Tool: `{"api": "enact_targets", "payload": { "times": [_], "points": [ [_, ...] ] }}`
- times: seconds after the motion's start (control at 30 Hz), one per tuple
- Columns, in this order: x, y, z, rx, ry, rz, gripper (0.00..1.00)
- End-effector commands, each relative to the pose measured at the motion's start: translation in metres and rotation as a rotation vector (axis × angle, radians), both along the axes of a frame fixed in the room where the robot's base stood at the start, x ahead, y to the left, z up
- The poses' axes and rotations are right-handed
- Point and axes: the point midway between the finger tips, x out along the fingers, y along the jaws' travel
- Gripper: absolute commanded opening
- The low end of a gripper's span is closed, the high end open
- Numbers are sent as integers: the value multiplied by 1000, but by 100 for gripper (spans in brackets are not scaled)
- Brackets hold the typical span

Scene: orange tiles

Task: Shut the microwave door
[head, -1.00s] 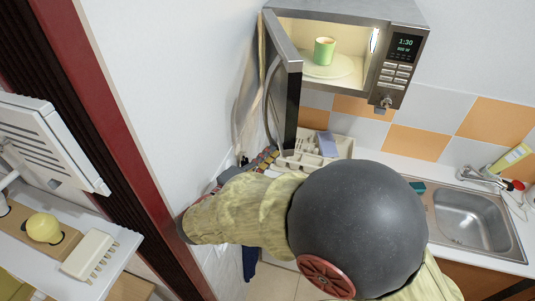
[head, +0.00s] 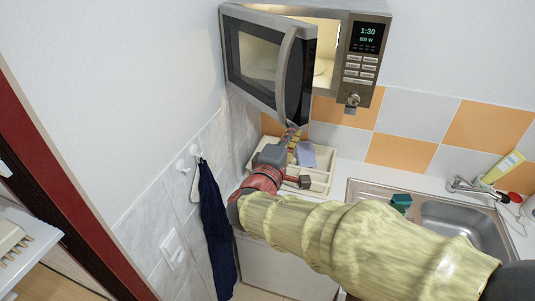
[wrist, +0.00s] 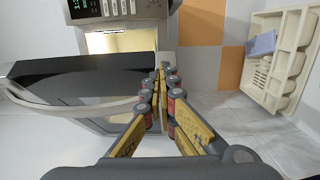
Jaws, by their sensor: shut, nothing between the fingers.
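The microwave (head: 362,65) hangs on the wall at the upper middle, its lit interior showing through the gap. Its door (head: 262,58) stands partly open, hinged at the left, with a curved metal handle (head: 284,75) near its free edge. My gripper (head: 292,132) is shut and empty, just below the door's lower free corner. In the wrist view my fingertips (wrist: 162,72) are at the door's free edge, with the door (wrist: 75,75) to their left. I cannot tell whether they touch it. The door hides most of the interior.
A cream dish rack (head: 318,180) with a purple sponge (head: 306,154) sits on the counter below. The sink (head: 462,225) is at the right. A dark cloth (head: 213,220) hangs on the left wall.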

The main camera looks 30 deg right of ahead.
Motion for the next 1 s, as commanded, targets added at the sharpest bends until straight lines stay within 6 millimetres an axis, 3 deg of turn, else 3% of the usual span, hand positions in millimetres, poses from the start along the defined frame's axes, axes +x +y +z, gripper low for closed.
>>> {"api": "enact_targets", "payload": {
  "times": [0.1, 0.5, 0.8, 1.0],
  "points": [
    [1, -33, -7, 0, -5, -8, 0],
    [26, -123, -8, -1, -1, -5, 0],
    [47, -166, -5, 1, 0, -2, 0],
    [56, -181, -3, 1, 1, -1, 0]
  ]
}}
